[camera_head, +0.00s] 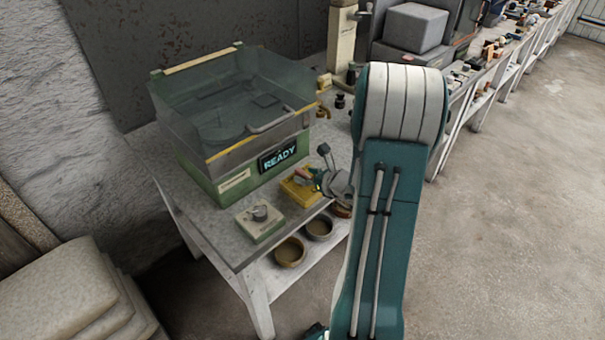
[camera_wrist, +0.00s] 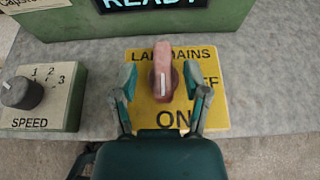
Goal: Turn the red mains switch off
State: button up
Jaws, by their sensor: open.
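The red mains switch (camera_wrist: 162,75) is a rotary handle on a yellow plate (camera_wrist: 142,107) lettered "LAP MAINS", "OFF" and "ON". Its white line points down toward ON. My gripper (camera_wrist: 161,78) is open, with one finger on each side of the red handle. I cannot tell whether either finger touches it. In the head view the yellow plate (camera_head: 300,193) shows at the bench front, and my gripper (camera_head: 322,180) is over it, partly hiding the switch.
A green machine (camera_head: 245,180) with a clear hood and a lit "READY" sign stands behind the plate. A speed dial box (camera_wrist: 40,98) is to the left. Bowls (camera_head: 290,252) sit on the shelf below. Floor at right is open.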

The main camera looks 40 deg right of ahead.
jog(key=shift+w+d+f, duration=0.1)
jog(key=shift+w+f, duration=0.15)
jog(key=shift+w, duration=0.2)
jog(key=shift+w+d+f, duration=0.1)
jog(key=shift+w+f, duration=0.1)
jog(key=shift+w, duration=0.2)
jog(key=shift+a, duration=0.1)
jog(key=shift+r, duration=0.1)
jog(key=shift+c, duration=1.3)
jog(key=shift+a, duration=0.1)
grip_shut()
